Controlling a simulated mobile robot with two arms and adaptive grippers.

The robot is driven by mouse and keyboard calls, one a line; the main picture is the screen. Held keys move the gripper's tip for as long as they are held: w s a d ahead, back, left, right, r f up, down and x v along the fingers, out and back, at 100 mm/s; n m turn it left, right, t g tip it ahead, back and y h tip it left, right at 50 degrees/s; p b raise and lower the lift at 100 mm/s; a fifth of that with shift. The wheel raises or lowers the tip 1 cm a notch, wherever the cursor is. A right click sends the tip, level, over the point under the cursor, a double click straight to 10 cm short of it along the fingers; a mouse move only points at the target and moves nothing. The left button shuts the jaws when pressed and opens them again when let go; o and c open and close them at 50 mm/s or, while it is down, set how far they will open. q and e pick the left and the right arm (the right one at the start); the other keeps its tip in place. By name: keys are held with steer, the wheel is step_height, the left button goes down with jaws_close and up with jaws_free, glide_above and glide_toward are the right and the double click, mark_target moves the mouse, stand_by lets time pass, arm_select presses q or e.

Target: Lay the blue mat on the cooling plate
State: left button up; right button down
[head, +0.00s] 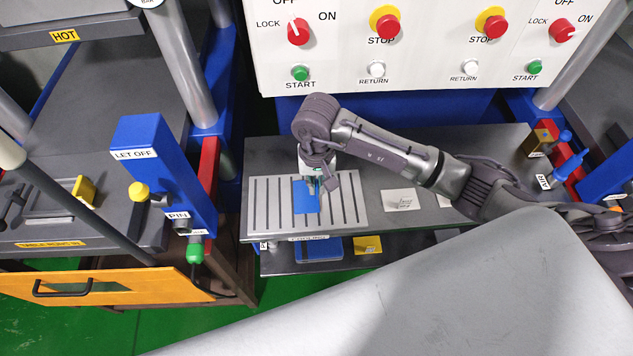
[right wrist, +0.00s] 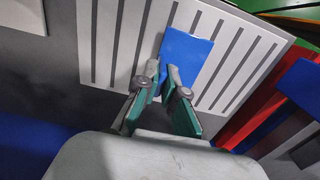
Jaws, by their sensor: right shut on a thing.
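The blue mat (head: 305,198) is a small flat blue rectangle over the left-middle part of the cooling plate (head: 352,202), a pale plate with dark slots. My left gripper is not in view.
A grey bench (head: 400,170) carries the plate, with a pale label (head: 400,199) to its right. A lower shelf holds a blue item (head: 319,248) and a yellow item (head: 367,245). A blue LET OFF post (head: 165,170) stands left. A white control panel (head: 430,45) is behind.

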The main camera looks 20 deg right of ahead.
steer(key=shift+f, duration=0.7)
steer(key=shift+f, duration=0.2)
steer(key=c, duration=1.3)
jaws_free()
steer(key=shift+r, duration=0.1)
